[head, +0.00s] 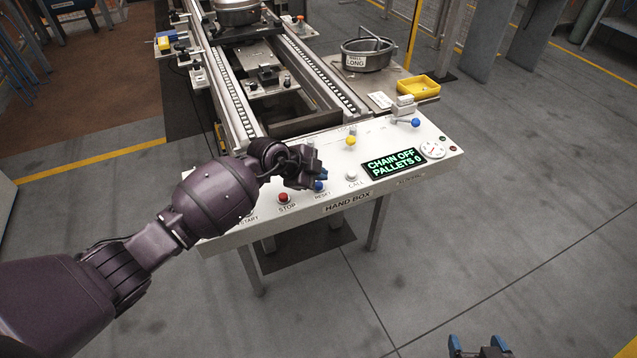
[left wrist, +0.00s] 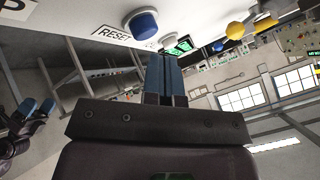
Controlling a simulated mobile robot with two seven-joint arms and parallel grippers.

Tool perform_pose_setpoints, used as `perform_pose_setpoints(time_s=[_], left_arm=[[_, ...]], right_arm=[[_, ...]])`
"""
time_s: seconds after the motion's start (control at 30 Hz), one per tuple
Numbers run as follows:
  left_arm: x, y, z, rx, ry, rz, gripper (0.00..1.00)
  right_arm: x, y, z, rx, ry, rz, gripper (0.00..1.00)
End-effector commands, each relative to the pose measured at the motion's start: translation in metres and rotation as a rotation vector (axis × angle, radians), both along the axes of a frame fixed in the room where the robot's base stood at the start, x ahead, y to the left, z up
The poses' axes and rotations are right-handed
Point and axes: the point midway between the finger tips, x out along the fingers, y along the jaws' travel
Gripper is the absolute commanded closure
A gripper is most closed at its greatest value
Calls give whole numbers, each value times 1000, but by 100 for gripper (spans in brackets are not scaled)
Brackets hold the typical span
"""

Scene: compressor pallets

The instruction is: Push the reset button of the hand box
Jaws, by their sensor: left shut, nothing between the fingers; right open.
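The hand box (head: 345,207) is a white sloped panel. Its blue reset button (head: 319,186) sits above the RESET label, between the red stop button (head: 283,198) and the white call button (head: 351,176). My left gripper (head: 321,173) is shut and empty, just above and behind the reset button in the head view. In the left wrist view, the blue button (left wrist: 141,24) is up and left of my shut fingertips (left wrist: 164,58), with a visible gap. My right gripper (head: 480,346) is open and empty at the bottom edge, low beyond the box's front.
A yellow button (head: 350,141), a green display (head: 393,164) reading CHAIN OFF PALLETS 0, a blue-knobbed lever (head: 415,123) and a dial (head: 432,149) share the panel. The conveyor (head: 262,75) lies behind. A yellow tray (head: 418,86) stands behind right. Floor in front is clear.

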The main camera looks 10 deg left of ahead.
Motion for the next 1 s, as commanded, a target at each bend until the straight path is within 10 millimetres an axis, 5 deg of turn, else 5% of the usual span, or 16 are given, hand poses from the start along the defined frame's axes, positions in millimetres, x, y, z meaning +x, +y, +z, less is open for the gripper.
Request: perform_pose_setpoints(time_s=[1.0], left_arm=[[0,0,52,-1,-1,-1,100]], right_arm=[[12,-3,66,-11,-54,8,22]])
